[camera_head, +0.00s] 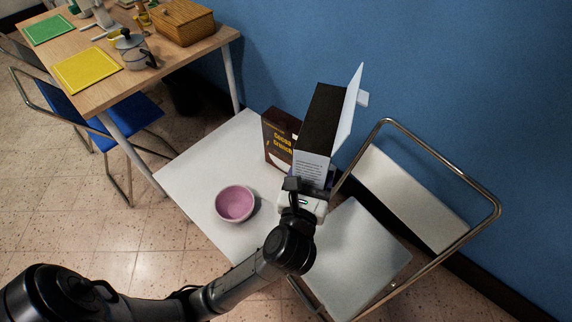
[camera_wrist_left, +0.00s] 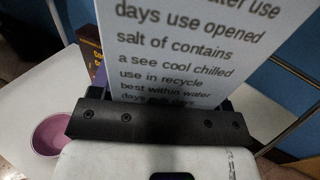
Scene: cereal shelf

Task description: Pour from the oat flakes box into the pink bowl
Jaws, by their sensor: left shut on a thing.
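The pink bowl (camera_head: 235,204) stands upright on the white table, left of my left gripper. It also shows at the left edge of the wrist view (camera_wrist_left: 50,134). My left gripper (camera_head: 300,190) is shut on a box (camera_head: 313,168) with a pale printed side and a raised pale flap. This appears to be the oat flakes box, though its name is not readable. Its printed side fills the upper wrist view (camera_wrist_left: 180,45). The gripper hides the box's lower part, so I cannot tell whether it touches the table. My right gripper is out of view.
A brown cereal box (camera_head: 280,138) stands close behind and left of the held box. The white table (camera_head: 195,165) is clear around the bowl. A blue wall rises behind. A metal-framed chair (camera_head: 440,205) is at right; a wooden table (camera_head: 140,80) is at upper left.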

